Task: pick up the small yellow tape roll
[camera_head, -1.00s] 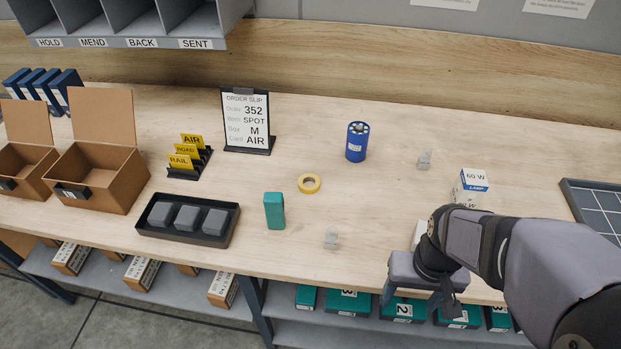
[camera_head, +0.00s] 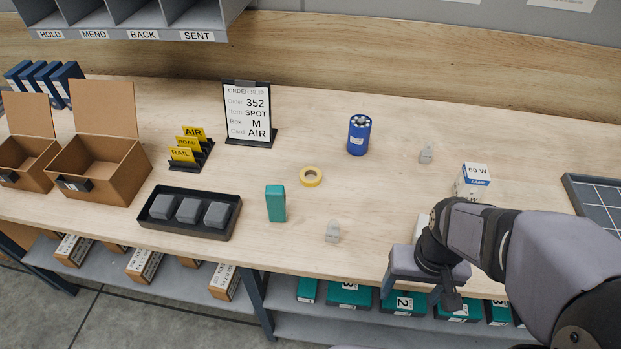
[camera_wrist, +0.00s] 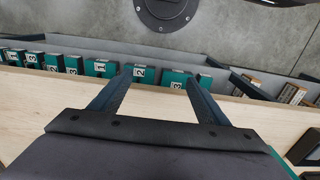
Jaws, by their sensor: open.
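The small yellow tape roll (camera_head: 311,176) lies flat near the middle of the wooden bench in the head view. My gripper (camera_head: 412,296) is at the bench's front edge, to the right of the roll and nearer the front, well apart from it. In the wrist view my gripper (camera_wrist: 158,84) shows two dark fingers spread apart with nothing between them. The tape roll does not show in the wrist view.
A teal box (camera_head: 275,203) stands just left of the roll. A blue cylinder (camera_head: 359,135) stands behind it, and a small grey piece (camera_head: 332,232) in front. A black tray (camera_head: 188,212) and order slip stand (camera_head: 249,113) are left. A lamp box (camera_head: 472,181) stands behind my arm.

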